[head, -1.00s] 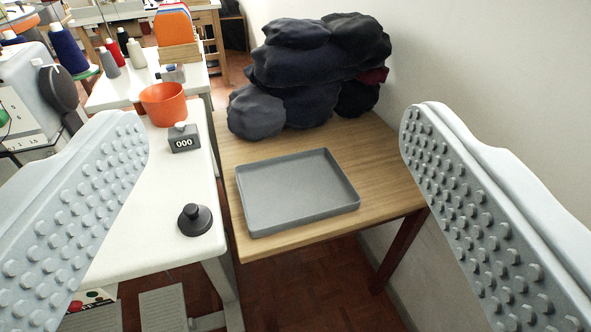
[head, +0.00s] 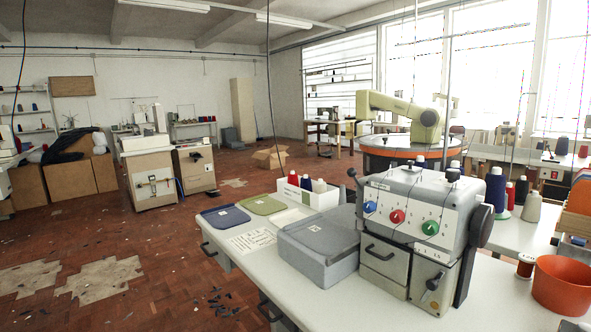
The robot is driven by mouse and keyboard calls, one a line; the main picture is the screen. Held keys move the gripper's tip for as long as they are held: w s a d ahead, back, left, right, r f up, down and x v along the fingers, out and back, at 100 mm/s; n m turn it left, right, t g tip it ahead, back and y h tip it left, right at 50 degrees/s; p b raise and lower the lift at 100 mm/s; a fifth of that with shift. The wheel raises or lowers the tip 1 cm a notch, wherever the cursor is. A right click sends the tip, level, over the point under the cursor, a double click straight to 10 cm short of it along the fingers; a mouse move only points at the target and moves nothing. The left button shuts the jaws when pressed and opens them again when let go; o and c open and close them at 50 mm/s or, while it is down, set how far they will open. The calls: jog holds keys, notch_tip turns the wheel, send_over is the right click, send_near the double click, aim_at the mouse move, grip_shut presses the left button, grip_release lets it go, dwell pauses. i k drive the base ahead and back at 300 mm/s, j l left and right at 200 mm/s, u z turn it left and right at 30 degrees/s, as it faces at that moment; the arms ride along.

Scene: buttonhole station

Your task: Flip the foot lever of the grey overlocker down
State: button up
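The grey overlocker (head: 408,195) stands on the white table at centre right. Its front has a blue, a red and a green dial. A black lever with a round knob (head: 352,173) rises at its upper left side. A small dark lever (head: 433,283) sits low on its front right; I cannot tell from here which one is the foot lever. A black handwheel (head: 481,226) is on its right side. My gripper is not in view.
A grey lidded box (head: 318,248) stands left of the overlocker on the white table (head: 228,241). Behind it is a white box of thread cones (head: 305,192). An orange bowl (head: 563,285) and a thread spool (head: 525,266) are at right. Open floor (head: 140,235) lies left.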

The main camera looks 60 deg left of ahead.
aim_at(352, 172)
jog(key=u, duration=1.1)
